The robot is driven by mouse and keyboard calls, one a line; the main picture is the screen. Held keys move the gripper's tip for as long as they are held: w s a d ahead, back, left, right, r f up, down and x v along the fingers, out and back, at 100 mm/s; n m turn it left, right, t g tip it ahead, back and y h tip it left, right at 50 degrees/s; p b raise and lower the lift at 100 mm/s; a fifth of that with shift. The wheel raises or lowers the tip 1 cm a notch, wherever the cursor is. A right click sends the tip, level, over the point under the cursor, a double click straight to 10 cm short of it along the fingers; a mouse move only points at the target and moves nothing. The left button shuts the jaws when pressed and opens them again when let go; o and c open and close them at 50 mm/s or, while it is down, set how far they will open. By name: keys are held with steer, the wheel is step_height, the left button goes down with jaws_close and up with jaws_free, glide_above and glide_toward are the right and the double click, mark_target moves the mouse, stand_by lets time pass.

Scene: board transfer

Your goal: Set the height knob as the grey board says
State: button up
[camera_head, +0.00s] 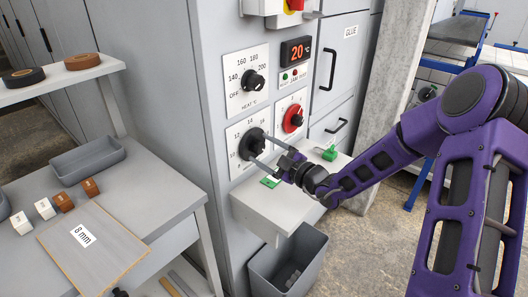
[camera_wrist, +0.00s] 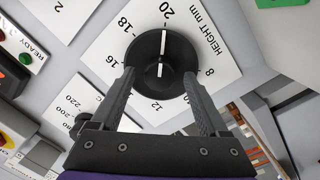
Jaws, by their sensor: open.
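The grey board (camera_head: 112,254) lies on the table at the lower left in the head view, with a label reading 8 mm (camera_head: 82,236). The black height knob (camera_head: 251,143) is on the lower left dial of the machine. In the wrist view the knob (camera_wrist: 150,48) has a white line pointing up, toward the 20 mark. The 8 mark (camera_wrist: 208,72) is to its right. My gripper (camera_wrist: 158,75) is open, with one finger on each side of the knob. I cannot tell whether the fingers touch it.
The heat knob (camera_head: 253,80) sits above and a red knob (camera_head: 293,119) to the upper right. A small shelf (camera_head: 286,207) with green items juts out below my gripper. A grey bin (camera_head: 307,252) stands beneath. Wooden and white blocks (camera_head: 45,208) lie beside the board.

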steer(key=shift+c, duration=0.3)
jaws_close()
